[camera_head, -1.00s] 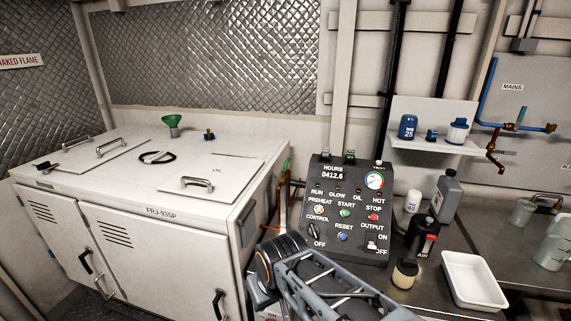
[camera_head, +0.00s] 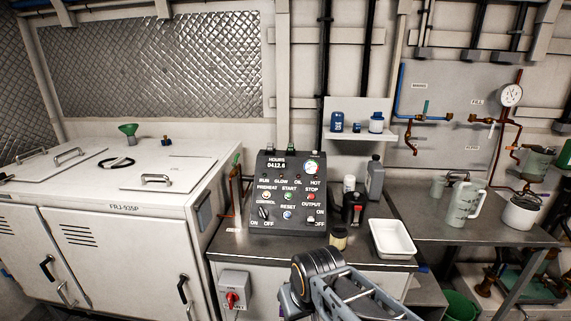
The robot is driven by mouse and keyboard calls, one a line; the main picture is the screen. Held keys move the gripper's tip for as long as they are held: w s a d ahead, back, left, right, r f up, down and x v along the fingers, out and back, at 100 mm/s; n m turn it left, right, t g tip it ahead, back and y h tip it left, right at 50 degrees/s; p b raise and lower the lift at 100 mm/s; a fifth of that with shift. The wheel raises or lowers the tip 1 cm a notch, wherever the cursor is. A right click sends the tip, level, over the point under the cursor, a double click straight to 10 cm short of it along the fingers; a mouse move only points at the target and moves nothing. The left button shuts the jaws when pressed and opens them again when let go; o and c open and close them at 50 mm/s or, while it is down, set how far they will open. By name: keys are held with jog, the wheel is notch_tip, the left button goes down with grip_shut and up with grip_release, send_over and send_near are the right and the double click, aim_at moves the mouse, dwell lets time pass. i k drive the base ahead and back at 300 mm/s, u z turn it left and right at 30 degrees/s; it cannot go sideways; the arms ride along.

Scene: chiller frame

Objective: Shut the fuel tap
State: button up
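No tap is labelled as the fuel tap in a way I can read. A thin copper pipe with a small green part (camera_head: 236,165) rises between the white cabinet and the control panel; it may carry the tap, but it is too small to tell its position. The white cabinet (camera_head: 120,225) marked FRJ-935P stands on the left. The control panel (camera_head: 290,190) stands on the bench right of the pipe. My arm shows at the bottom centre, in front of the bench; my gripper's fingertips are not visible.
A grey box with a red rotary switch (camera_head: 232,299) is below the bench edge. A white tray (camera_head: 391,239) and several bottles stand right of the panel. A wall board (camera_head: 440,150) holds blue and copper pipes with taps and a gauge. A jug (camera_head: 464,204) stands on the right bench.

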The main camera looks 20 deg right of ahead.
aim_at(233, 164)
jog(key=z, duration=0.3)
jog(key=k, duration=0.35)
jog(key=u, duration=1.05)
jog(key=i, duration=1.35)
jog(key=z, duration=0.55)
